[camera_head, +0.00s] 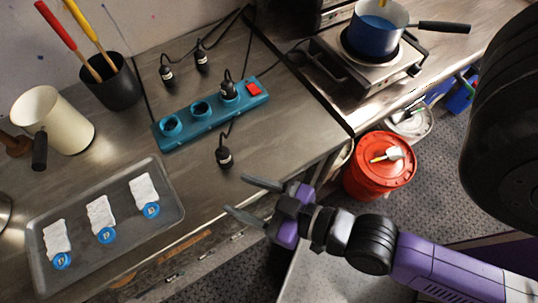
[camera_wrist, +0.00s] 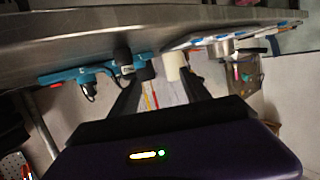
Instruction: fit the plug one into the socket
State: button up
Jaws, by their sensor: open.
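A teal power strip (camera_head: 185,125) lies on the steel counter, with two empty round sockets (camera_head: 200,109) and a red switch at its right end. A black plug (camera_head: 228,90) sits in the socket nearest the switch. A loose black plug (camera_head: 224,157) stands on the counter in front of the strip. Two more black plugs (camera_head: 167,76) (camera_head: 201,60) stand behind it. Their markings are too small to read, so I cannot tell which is plug one. My gripper (camera_head: 237,196) is open and empty at the counter's front edge, near the front plug. The strip shows in the wrist view (camera_wrist: 65,76).
A grey tray (camera_head: 178,205) with several white cloths and blue tags lies at front left. A cream pitcher (camera_head: 68,122) and a black tool pot (camera_head: 112,88) stand at left. A blue pot (camera_head: 372,38) sits on a hotplate; a red bucket (camera_head: 375,178) stands below, right.

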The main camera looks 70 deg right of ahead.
jog(key=s+d+r, duration=0.3)
jog(key=s, duration=0.5)
jog(key=shift+s+n+y, duration=0.15)
jog(key=shift+n+y, duration=0.15)
jog(key=shift+n, duration=0.1)
dwell(1.6)
